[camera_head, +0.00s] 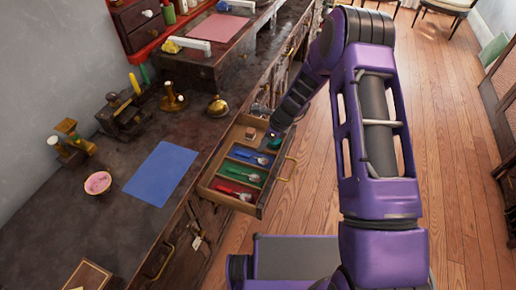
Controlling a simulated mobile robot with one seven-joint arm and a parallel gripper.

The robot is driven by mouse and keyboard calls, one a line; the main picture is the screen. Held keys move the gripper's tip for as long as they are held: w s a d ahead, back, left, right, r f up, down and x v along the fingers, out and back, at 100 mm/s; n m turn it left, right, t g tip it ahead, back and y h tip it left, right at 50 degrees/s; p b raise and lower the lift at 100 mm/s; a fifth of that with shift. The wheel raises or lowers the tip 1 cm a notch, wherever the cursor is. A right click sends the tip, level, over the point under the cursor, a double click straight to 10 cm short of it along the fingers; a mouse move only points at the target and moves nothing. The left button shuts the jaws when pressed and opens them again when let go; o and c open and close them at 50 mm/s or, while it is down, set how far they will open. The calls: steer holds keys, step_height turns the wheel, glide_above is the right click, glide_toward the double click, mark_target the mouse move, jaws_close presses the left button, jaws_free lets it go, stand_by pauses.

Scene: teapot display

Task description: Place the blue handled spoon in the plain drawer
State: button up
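An open wooden drawer (209,181) juts out from the long dark counter. It has a blue-lined, a green-lined and a red-lined compartment, and a plain wooden one (238,139) at its far end. A blue-handled spoon (246,156) lies in the blue-lined compartment. Spoons with a green handle (248,175) and a red handle (236,194) lie in the matching compartments. My gripper (273,143) is low at the drawer's far right, close to the plain compartment. It is small and dark, with a teal spot at its end, so its fingers and any hold are unclear.
A small tan block (250,132) sits in the plain compartment. A blue mat (160,174), a pink-filled bowl (97,183) and brass items (172,98) stand on the counter (120,225). Open wooden floor (450,130) lies to the right.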

steer(key=shift+v, duration=1.65)
